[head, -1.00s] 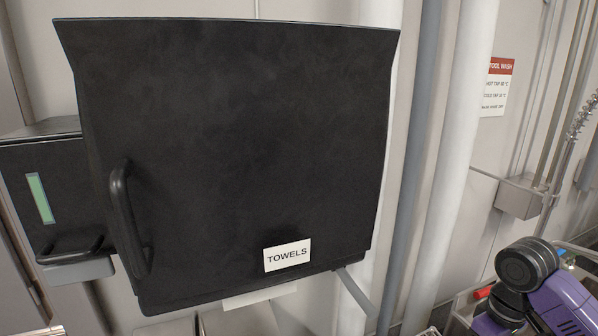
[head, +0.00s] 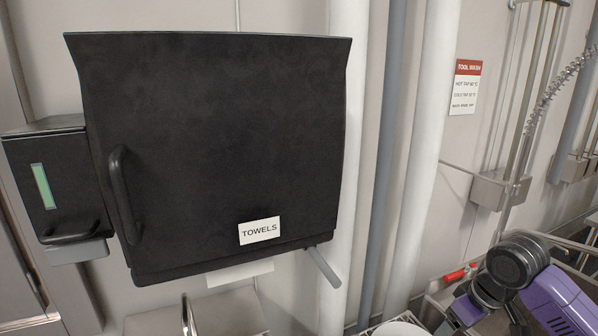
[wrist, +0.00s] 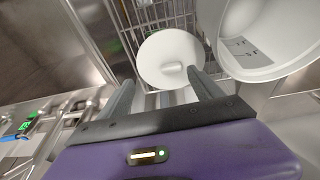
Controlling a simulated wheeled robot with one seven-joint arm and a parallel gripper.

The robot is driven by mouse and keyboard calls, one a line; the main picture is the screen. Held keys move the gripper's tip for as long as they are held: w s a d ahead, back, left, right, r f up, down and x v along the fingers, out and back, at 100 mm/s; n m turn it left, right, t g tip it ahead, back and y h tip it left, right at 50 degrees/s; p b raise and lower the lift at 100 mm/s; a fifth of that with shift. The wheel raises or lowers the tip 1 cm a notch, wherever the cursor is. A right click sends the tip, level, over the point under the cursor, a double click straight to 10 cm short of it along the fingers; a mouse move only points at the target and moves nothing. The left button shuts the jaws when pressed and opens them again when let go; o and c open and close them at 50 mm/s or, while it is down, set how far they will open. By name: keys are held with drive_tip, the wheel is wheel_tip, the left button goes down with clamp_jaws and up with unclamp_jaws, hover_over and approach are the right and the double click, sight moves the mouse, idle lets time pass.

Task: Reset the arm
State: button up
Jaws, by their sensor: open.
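My arm (head: 535,285), purple with dark joints, shows at the lower right of the head view. My gripper (wrist: 158,95) shows in the wrist view, its two grey fingers apart with nothing held between them. Beyond the fingertips is a white round lid-like piece (wrist: 165,50) with a small knob, in front of a wire rack (wrist: 128,42). From this view I cannot tell whether a finger touches the white piece. The fingers are out of sight in the head view.
A black towel dispenser (head: 215,130) labelled TOWELS hangs on the wall, with a smaller black dispenser (head: 60,170) at its left. White pipes (head: 425,150) run beside it. A large white container (wrist: 265,35) is at the right of the wrist view. A metal rail (head: 575,245) is behind my arm.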

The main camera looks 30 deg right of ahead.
drive_tip(key=w+a+r+m+t, duration=0.1)
drive_tip(key=w+a+r+t, duration=0.2)
drive_tip(key=w+r+t, duration=0.3)
drive_tip(key=w+a+r+t, duration=0.35)
drive_tip(key=w+r, duration=0.25)
drive_tip(key=w, duration=0.3)
drive_tip(key=s+a+r+m+t+h, duration=0.1)
drive_tip(key=a+r+m+t+h, duration=0.25)
drive_tip(key=a+r+t, duration=0.3)
drive_tip(key=s+a+f+n+g+y, duration=0.1)
drive_tip(key=s+a+f, duration=0.4)
drive_tip(key=s, duration=0.8)
drive_tip(key=s+a+f+n+g+y, duration=0.1)
drive_tip(key=s+a+f, duration=0.5)
drive_tip(key=s, duration=0.6)
drive_tip(key=s+a+f+n+g+y, duration=0.2)
drive_tip(key=s+a+f, duration=0.4)
drive_tip(key=s, duration=0.7)
drive_tip(key=shift+s+a+n, duration=0.35)
drive_tip(key=shift+a+n, duration=0.2)
drive_tip(key=shift+a, duration=0.5)
